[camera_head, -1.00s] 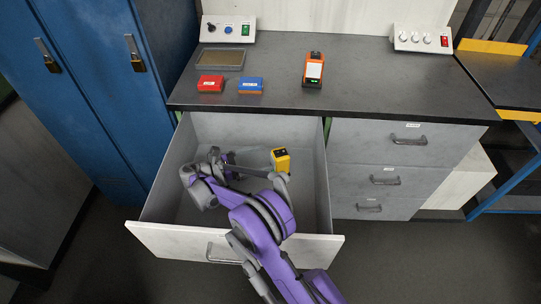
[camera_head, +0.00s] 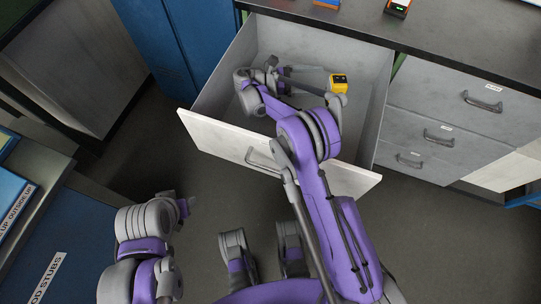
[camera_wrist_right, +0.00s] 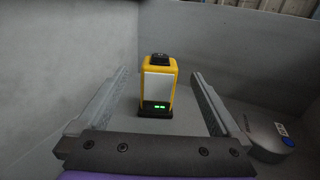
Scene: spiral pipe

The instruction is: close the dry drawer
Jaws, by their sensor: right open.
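The drawer (camera_head: 220,138) stands pulled out under the dark worktop in the head view, with a pale front and grey walls. Whether it is labelled dry cannot be read. A yellow device (camera_head: 339,84) stands inside it. My right gripper (camera_head: 322,80) is inside the drawer, its arm crossing over the drawer front. In the right wrist view the yellow device (camera_wrist_right: 158,85) stands upright ahead, between the lines of the two spread fingers, with nothing gripped. My left arm (camera_head: 150,222) is at lower left, outside the drawer; its jaws are not clear.
A grey rounded object (camera_wrist_right: 262,142) with a blue patch lies in the drawer, right of the fingers. Several shut drawers (camera_head: 440,135) are to the right. A blue cabinet (camera_head: 165,45) stands left of the drawer. Floor in front of the drawer (camera_head: 200,185) is clear.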

